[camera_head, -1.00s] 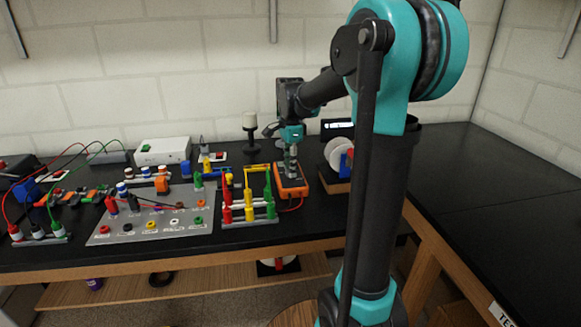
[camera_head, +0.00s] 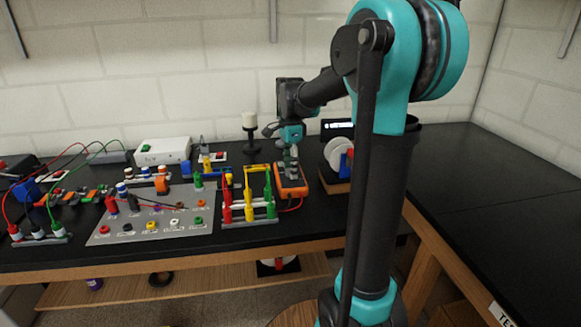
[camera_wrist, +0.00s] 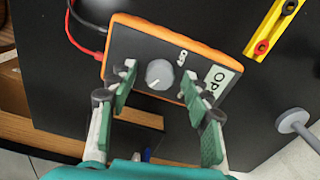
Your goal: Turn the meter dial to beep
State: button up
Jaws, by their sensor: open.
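The orange-edged meter (camera_head: 291,181) lies on the black bench under my gripper (camera_head: 291,158). In the wrist view the meter (camera_wrist: 132,62) has a dark face with a round grey dial (camera_wrist: 160,73) in its middle. A pale pointer mark shows on the dial's lower left. A white label reading "OP", partly hidden, is on the right of the face. My gripper (camera_wrist: 158,92) is open, with one green-padded finger on each side of the dial and a visible gap to it.
A red-yellow-green rack (camera_head: 247,200) stands just left of the meter, and a white spool (camera_head: 338,153) on a stand is to its right. Red and black leads (camera_wrist: 84,42) leave the meter. A grey plug board (camera_head: 150,215) lies further left.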

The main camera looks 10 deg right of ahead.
jog(key=shift+r, duration=0.1)
notch_tip(320, 180, up, 12)
dwell(0.5)
jog(key=shift+s, duration=0.1)
